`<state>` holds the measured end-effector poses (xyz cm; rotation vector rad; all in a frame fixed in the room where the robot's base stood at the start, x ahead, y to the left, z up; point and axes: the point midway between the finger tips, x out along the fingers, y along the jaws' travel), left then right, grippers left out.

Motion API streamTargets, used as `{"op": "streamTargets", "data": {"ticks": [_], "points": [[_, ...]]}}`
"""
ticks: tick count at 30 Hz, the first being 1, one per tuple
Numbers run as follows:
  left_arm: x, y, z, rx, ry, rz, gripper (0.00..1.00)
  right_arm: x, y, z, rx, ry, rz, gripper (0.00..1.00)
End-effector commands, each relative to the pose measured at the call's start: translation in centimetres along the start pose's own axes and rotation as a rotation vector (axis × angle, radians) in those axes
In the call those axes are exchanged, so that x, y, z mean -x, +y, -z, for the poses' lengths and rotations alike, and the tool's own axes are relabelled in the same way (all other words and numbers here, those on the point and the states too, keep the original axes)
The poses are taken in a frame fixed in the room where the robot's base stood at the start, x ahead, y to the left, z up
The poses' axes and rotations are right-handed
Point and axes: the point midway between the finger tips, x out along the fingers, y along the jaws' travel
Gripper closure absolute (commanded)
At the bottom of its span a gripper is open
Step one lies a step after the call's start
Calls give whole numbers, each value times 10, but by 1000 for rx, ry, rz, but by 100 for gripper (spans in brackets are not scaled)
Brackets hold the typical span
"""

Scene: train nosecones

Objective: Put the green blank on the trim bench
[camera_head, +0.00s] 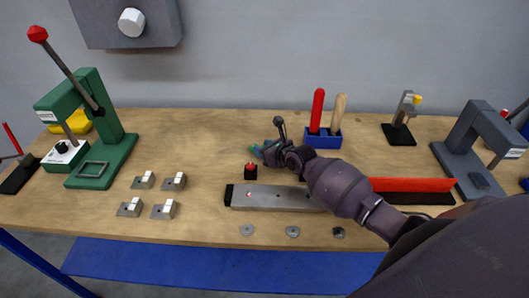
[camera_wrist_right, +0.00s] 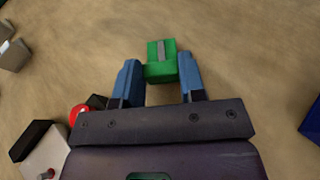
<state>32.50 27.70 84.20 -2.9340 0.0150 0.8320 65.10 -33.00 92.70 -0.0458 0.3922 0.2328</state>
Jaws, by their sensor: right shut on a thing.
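A small green blank (camera_wrist_right: 162,62) with a grey strip on top sits between the blue fingers of my right gripper (camera_wrist_right: 162,80) in the right wrist view. Both fingers touch its sides. In the head view the right gripper (camera_head: 262,151) is over the middle of the wooden bench top (camera_head: 210,135), and a bit of green shows at its tip. The gap between blank and wood is hard to judge. Nothing in view is marked as the trim bench. My left gripper is not in view.
A grey bar fixture (camera_head: 275,198) with a black end lies below my right arm, beside a red-button box (camera_head: 251,171). A green press (camera_head: 105,135) stands left, with several metal blocks nearby. A blue tool holder (camera_head: 322,140) and grey press (camera_head: 470,150) are right. Back-left wood is clear.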

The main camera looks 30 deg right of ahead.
Motion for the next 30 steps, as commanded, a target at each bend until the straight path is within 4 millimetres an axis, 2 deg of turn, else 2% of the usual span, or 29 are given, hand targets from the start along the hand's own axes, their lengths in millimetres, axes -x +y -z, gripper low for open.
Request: {"op": "streamTargets", "data": {"ticks": [3,16,17,21,30], "points": [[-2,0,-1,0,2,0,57,-4,-1,9,1,-1,1,86],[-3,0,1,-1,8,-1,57,-6,0,14,0,-1,1,86],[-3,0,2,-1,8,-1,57,-5,-1,13,1,-1,1,58],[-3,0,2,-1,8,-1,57,-5,0,13,1,-1,1,37],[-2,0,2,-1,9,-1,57,-5,-1,12,1,-1,1,37]]}}
